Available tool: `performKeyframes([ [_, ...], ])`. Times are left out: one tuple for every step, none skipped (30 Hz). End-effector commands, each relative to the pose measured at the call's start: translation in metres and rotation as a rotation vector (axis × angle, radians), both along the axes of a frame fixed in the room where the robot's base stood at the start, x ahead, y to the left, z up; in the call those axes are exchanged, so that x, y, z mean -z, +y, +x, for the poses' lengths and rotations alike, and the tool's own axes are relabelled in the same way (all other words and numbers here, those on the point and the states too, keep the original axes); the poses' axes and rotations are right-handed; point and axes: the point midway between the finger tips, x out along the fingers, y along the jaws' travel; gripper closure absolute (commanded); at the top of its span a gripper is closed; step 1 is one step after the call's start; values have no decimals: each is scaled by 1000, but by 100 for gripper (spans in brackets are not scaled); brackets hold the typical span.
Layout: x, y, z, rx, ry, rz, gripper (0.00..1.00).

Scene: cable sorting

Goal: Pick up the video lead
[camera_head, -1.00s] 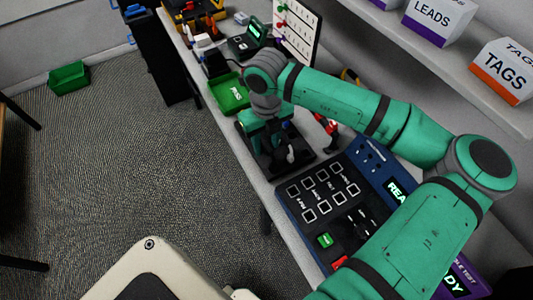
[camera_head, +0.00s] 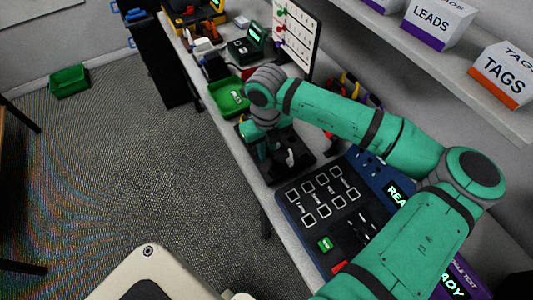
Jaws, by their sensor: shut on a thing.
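My gripper (camera_head: 268,150) points down over a black tray (camera_head: 302,165) on the bench, below my green forearm. Its fingertips are mostly hidden by my wrist and the dark tray. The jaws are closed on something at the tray. A small pale grey piece (camera_head: 291,157) shows just right of the gripper; I cannot tell whether it is part of the video lead or of the gripper. The rest of the held lead cannot be made out.
A green tray (camera_head: 229,97) lies behind the black one. A dark test console (camera_head: 325,195) stands in front. Colored cables (camera_head: 350,85) are beside my forearm, and a white board (camera_head: 295,35) stands behind. A shelf with a LEADS box (camera_head: 440,22) and a TAGS box (camera_head: 503,72) overhangs the right.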

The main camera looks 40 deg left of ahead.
Motion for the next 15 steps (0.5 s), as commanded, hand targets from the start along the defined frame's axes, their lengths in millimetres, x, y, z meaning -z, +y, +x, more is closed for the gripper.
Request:
performKeyframes([
  [-1,0,0,0,-1,0,100],
  [-3,0,0,0,-1,1,100],
  [-5,0,0,0,-1,1,100],
  [-7,0,1,0,-2,0,100],
  [-9,0,1,0,-3,0,100],
  [-13,0,1,0,-3,0,100],
  [-16,0,1,0,-3,0,100],
  [-20,0,1,0,-3,0,100],
  [-27,0,1,0,-4,0,100],
  [-32,0,1,0,-5,0,100],
  [-37,0,-4,-3,-4,1,100],
  [-43,0,-10,-4,-4,0,100],
  [-49,0,-15,-5,-4,0,100],
  [-54,0,-19,-5,-5,0,100],
  [-62,0,-26,-5,-4,0,100],
])
